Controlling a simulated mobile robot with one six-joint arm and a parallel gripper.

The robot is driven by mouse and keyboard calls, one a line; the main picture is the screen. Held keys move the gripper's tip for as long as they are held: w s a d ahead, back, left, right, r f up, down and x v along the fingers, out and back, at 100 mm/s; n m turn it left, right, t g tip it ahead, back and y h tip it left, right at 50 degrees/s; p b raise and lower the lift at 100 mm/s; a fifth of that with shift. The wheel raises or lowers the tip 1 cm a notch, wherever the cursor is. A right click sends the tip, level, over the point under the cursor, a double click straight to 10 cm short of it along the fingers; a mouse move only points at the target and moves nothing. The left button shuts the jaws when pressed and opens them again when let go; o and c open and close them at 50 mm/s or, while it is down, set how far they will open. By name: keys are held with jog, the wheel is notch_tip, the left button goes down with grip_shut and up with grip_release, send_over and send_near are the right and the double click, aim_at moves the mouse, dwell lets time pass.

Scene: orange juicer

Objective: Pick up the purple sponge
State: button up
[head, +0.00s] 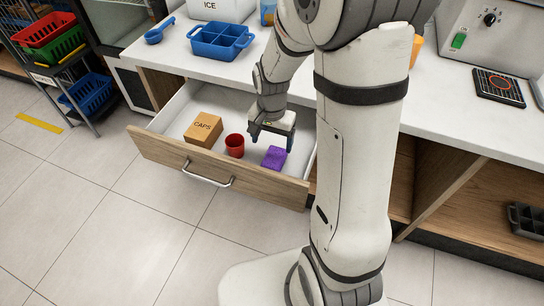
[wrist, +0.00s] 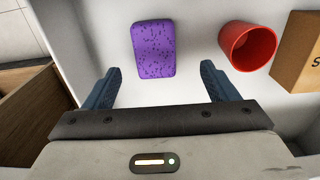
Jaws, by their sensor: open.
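The purple sponge (head: 274,157) lies flat in the open drawer (head: 222,171), towards its right side. In the wrist view the sponge (wrist: 154,48) shows whole, just beyond the fingertips and between their lines, nearer the left finger's side. My gripper (head: 269,137) is above the drawer, behind the sponge in the head view. In the wrist view my gripper (wrist: 160,72) has its two blue fingers wide apart with nothing between them.
A red cup (head: 234,145) stands left of the sponge, and a cardboard box marked CAPS (head: 203,129) sits farther left. The drawer walls enclose them. The white counter (head: 190,60) above holds a blue divided tray (head: 221,41) and a blue scoop (head: 159,31).

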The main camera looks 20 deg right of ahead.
aim_at(275, 156)
jog(key=f, duration=0.2)
jog(key=f+b, duration=0.1)
jog(key=f, duration=0.1)
jog(key=d+f, duration=0.1)
jog(key=f, duration=0.2)
jog(key=shift+f, duration=0.1)
jog(key=shift+c, duration=0.2)
jog(key=c, duration=1)
jog(key=shift+a+r+p, duration=0.1)
jog(key=shift+r+p, duration=0.75)
jog(key=shift+r, duration=4.2)
